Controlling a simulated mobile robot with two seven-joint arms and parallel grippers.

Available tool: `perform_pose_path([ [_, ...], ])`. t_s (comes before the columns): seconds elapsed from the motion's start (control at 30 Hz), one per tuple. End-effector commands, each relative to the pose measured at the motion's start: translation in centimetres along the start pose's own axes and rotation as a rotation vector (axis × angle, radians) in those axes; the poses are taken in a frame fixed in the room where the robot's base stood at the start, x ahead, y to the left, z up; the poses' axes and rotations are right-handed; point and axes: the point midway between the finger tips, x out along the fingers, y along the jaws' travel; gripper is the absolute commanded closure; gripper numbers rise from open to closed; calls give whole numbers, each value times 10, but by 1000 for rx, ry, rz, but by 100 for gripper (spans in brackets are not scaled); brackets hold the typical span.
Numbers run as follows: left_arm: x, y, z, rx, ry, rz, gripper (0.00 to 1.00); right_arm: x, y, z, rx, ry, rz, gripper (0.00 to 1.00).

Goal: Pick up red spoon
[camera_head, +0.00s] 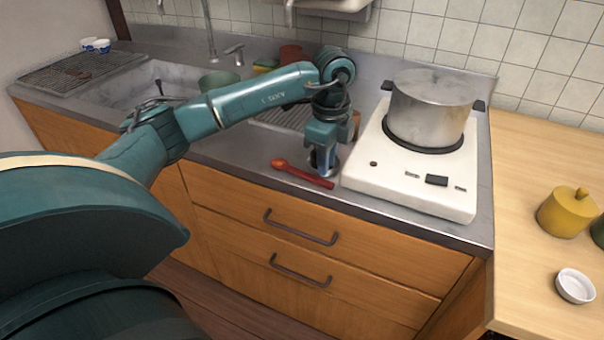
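The red spoon (302,174) lies on the grey counter, near its front edge and left of the white stove. Its bowl is at the left end and its handle runs toward the lower right. My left gripper (322,168) points down right at the spoon's handle, close behind or over it. Its fingertips are small and partly hidden, so I cannot tell whether they are open or touch the spoon. My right gripper is not in view.
A white stove (400,185) with a steel pot (430,108) stands just right of the gripper. A sink (150,84) is at the left. A wooden table at the right holds a yellow pot (566,214) and a small white bowl (575,286). Drawers are below the counter.

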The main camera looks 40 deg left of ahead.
Motion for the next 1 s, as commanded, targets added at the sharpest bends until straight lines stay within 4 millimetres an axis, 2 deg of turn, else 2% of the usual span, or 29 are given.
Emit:
perform_pose_path([
  [0.1, 21, 1, 0, 0, -1, 6, 80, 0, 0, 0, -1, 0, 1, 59],
  [0.3, 43, 1, 0, 0, 0, 3, 80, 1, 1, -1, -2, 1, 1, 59],
  [0.57, 45, 1, 0, 1, 0, 2, 80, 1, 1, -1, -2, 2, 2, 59],
  [0.8, 45, 1, 0, 1, 0, 2, 100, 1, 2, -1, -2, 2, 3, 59],
  [1.0, 44, 0, 0, 1, 1, 1, 100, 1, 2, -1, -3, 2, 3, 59],
])
